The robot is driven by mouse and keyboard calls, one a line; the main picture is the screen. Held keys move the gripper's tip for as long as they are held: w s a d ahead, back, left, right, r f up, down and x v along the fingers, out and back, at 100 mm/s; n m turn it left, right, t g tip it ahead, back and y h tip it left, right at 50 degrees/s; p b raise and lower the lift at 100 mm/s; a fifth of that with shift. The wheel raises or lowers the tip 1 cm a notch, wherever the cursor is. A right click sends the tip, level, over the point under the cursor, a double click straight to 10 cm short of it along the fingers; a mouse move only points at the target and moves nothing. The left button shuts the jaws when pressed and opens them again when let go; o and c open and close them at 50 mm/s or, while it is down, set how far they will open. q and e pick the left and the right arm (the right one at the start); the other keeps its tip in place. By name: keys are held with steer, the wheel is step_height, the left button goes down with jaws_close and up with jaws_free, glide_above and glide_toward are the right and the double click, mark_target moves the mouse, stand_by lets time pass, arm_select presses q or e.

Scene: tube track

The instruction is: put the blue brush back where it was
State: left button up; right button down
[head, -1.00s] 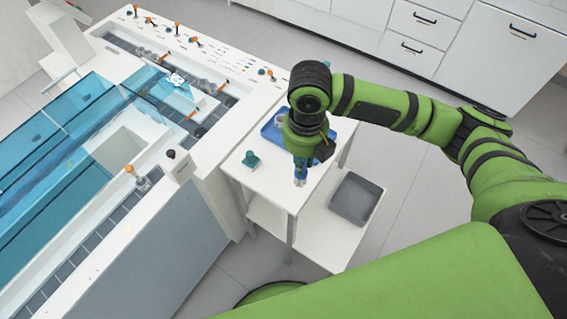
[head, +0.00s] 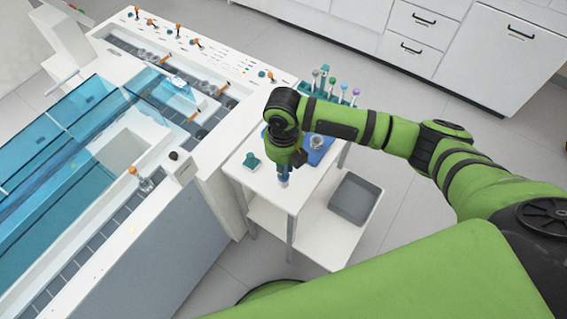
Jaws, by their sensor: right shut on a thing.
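My right gripper (head: 287,165) points down over the small white side table, left of the blue tray. It is shut on the blue brush (head: 284,173). The brush hangs about upright, with its pale tip at the bottom. I cannot tell whether the tip touches the table top. The gripper and wrist hide the upper part of the brush. My left gripper is not in view.
The white table (head: 268,194) bears a teal stamp-like block (head: 251,162) and a blue tray (head: 322,155) with a metal cup (head: 318,142). Tubes (head: 344,92) stand behind my arm. A grey bin (head: 355,200) sits on the lower shelf. A machine (head: 190,190) stands left.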

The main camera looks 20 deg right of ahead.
steer(key=shift+f, duration=0.15)
steer(key=c, duration=1.2)
jaws_free()
steer(key=shift+o, duration=0.2)
steer(key=shift+r, duration=0.25)
steer(key=shift+w+r, duration=0.1)
steer(key=shift+r, duration=0.25)
step_height(320, 180, up, 11)
steer(key=shift+r+b, duration=0.1)
steer(key=shift+b, duration=1)
